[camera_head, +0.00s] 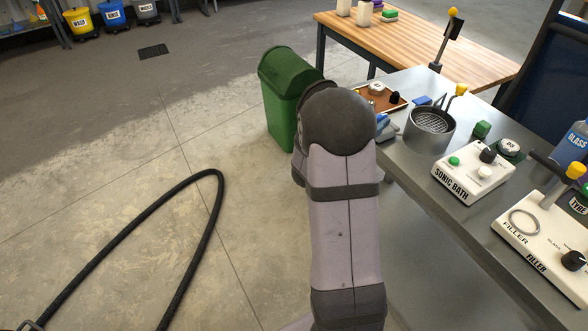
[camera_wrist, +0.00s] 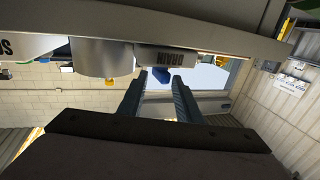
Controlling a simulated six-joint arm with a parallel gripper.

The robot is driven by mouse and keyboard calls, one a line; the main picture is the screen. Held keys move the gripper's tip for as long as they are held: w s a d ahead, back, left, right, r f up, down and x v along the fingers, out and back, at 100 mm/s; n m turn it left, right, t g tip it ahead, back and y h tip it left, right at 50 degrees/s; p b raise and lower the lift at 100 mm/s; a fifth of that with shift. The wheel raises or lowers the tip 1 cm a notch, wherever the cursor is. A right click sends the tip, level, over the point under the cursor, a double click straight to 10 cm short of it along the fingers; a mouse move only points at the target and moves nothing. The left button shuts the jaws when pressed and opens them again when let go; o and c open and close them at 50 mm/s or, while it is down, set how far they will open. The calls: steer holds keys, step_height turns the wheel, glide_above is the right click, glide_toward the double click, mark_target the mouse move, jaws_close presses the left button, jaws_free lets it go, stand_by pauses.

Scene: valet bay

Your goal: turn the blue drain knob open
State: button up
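A small dark blue knob (camera_wrist: 161,74) shows in the wrist view, against a grey block marked DRAIN (camera_wrist: 166,59) whose lettering appears upside down. My gripper (camera_wrist: 160,79) is open. Its two dark fingers are spread, and the knob shows in the gap between their tips. I cannot tell whether either finger touches it. In the head view my arm hides the gripper. A grey pot (camera_head: 427,137) stands on the metal bench there, with light blue bits beside it. I cannot make out the knob for certain in that view.
On the metal bench (camera_head: 470,225), a white SONIC BATH box (camera_head: 466,187) and a white FILLER box (camera_head: 535,243) stand right of the pot. A green bin (camera_head: 283,118) stands behind my arm. A black hose (camera_head: 207,235) lies on the open floor at left.

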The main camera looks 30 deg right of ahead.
steer(key=shift+w+a+r, duration=0.1)
steer(key=shift+w+r, duration=0.1)
steer(key=shift+r, duration=0.25)
steer(key=shift+w+a+r, duration=0.1)
steer(key=shift+w+r, duration=0.05)
steer(key=shift+r, duration=0.3)
steer(key=w+a+f+n+t+y+p, duration=0.2)
steer(key=w+a+n+t+y, duration=0.35)
steer(key=w+a+y, duration=0.35)
steer(key=s+a+f+n+g+y, duration=0.1)
steer(key=s+a+f+n+y, duration=0.1)
steer(key=a, duration=0.5)
steer(key=s+a+f+n+g+y, duration=0.1)
steer(key=s+a+f+y, duration=0.2)
steer(key=s+a, duration=0.4)
steer(key=shift+s+f+n+g+y+p, duration=0.2)
steer(key=shift+f+n+g+y+p, duration=0.15)
steer(key=shift+f+p, duration=0.1)
